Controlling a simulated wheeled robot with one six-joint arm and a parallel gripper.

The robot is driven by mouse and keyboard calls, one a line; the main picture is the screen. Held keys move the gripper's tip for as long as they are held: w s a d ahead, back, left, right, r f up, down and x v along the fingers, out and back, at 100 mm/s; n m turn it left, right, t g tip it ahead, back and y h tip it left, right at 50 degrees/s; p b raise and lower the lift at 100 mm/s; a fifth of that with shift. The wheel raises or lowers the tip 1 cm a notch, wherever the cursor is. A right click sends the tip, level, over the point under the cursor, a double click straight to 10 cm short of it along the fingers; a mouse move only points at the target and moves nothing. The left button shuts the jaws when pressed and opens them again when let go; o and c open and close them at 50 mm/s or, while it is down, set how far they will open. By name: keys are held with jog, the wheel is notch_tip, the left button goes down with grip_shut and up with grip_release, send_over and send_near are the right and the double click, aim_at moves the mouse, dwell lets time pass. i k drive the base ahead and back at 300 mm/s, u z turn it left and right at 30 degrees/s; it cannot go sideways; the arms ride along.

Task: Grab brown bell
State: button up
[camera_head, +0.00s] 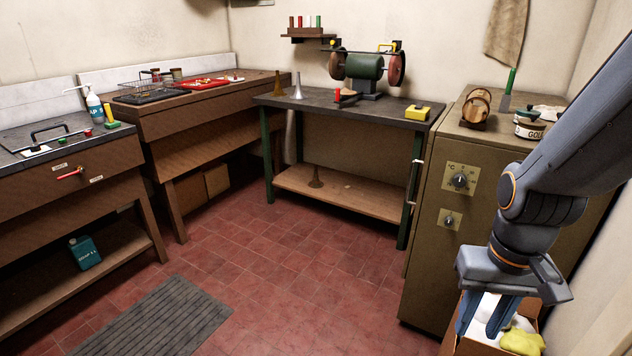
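A small brown bell-shaped piece (316,179) stands on the lower shelf of the grinder bench, wide end down. Another brownish bell-shaped piece (279,86) stands on top of that bench at its left end, beside a pale silver cone (297,87). I cannot tell which of the two brown ones is the task's bell. My gripper (479,329) is at the lower right, pointing down over a box of cloths, far from both. Its blue fingers are apart, and I see nothing between them but the white cloth behind.
The grinder bench (345,192) stands at the back, with a green grinder (362,67) on top. A tall olive cabinet (432,255) stands between my gripper and the bench. The cloth box (452,338) is below my gripper. The red tiled floor (290,265) is open before the bench.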

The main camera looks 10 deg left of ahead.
aim_at(315, 183)
jog(key=u, duration=0.35)
jog(key=i, duration=0.75)
jog(key=u, duration=0.65)
jog(key=i, duration=1.25)
jog(key=z, duration=0.45)
jog(key=i, duration=1.15)
jog(key=z, duration=0.55)
